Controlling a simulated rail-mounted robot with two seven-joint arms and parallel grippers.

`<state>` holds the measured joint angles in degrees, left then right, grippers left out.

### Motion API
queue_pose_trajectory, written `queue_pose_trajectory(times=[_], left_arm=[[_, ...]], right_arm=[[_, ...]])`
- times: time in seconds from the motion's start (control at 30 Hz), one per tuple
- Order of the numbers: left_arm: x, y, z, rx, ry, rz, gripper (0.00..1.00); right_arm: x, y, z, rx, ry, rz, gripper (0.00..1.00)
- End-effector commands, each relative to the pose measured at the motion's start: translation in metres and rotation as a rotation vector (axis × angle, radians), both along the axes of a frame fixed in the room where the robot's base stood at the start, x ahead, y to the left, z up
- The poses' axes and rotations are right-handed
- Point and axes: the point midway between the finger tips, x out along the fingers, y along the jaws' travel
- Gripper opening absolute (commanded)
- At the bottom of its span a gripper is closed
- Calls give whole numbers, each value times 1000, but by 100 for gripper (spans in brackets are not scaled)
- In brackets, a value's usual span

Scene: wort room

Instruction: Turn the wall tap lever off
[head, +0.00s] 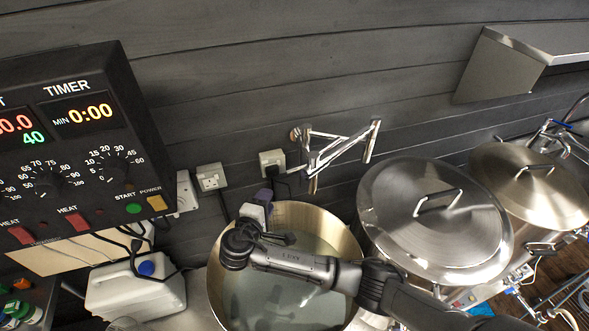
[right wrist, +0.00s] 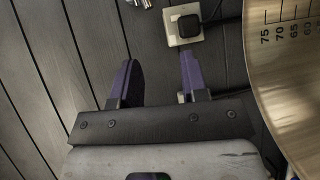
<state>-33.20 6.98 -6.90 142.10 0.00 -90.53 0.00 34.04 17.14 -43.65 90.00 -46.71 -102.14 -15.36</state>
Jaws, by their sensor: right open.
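The chrome wall tap (head: 340,150) is a folding-arm spout on the dark plank wall in the head view, above and behind the open pot. Its round wall mount is at the left end; I cannot clearly tell which small part is the lever or how it is set. My right gripper (head: 264,198) is over the back left rim of the pot, below and left of the tap, apart from it. In the right wrist view its two purple fingers (right wrist: 158,80) are spread with nothing between them. A bit of chrome (right wrist: 140,3) shows at that view's top edge. My left gripper is not in view.
The open pot (head: 354,238) holds liquid. Lidded pots (head: 400,205) stand to the right. A socket with a black plug (head: 272,160) is close to the tap, and another socket (head: 210,177) is further left. A control box (head: 75,140) and white canister (head: 135,295) are at left.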

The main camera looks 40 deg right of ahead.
Motion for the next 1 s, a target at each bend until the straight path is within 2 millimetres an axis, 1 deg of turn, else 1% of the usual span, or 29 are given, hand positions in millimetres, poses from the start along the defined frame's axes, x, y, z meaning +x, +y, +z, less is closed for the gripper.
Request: queue_pose_trajectory(times=[0.03,0.1,0.23,0.37,0.47,0.8,1.0], left_arm=[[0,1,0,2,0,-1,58],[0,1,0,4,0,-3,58],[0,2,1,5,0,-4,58],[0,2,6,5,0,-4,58],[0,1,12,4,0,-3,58],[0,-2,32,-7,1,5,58],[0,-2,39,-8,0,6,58]], right_arm=[[0,-6,-2,-73,22,-32,41],[-2,-12,-2,-151,51,-66,41],[-5,-20,-1,-226,90,-104,41],[-1,-32,0,-243,101,-114,41],[5,-46,1,-242,100,-114,41],[32,-103,-1,-240,101,-112,41],[44,-127,-3,-238,101,-110,41]])
